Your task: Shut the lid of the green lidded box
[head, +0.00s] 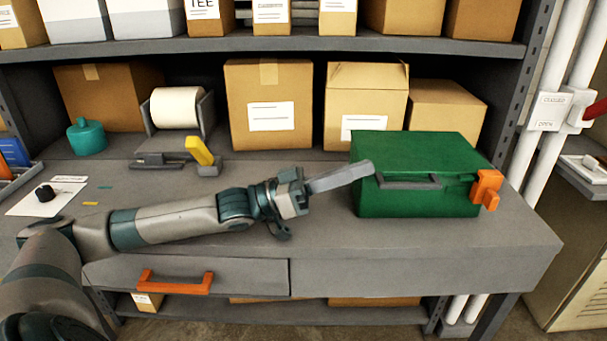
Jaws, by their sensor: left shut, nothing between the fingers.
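The green lidded box (420,152) stands on the right part of the grey workbench. Its lid lies down over the body and looks flat; I cannot tell whether a thin gap remains. A grey handle (408,182) is on its front and an orange latch (487,188) is at its right front corner. My left gripper (368,168) reaches in from the left, shut and empty. Its fingertips are at the box's left front edge, overlapping the lid's edge in the picture; I cannot tell whether they touch. My right gripper is out of view.
The workbench (330,235) is clear in front of the box. A yellow-handled tool (200,152), a paper roll (176,108) and a teal canister (87,138) stand to the left. Cardboard boxes (365,105) line the back below a shelf (270,46). A drawer with an orange handle (175,285) is below.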

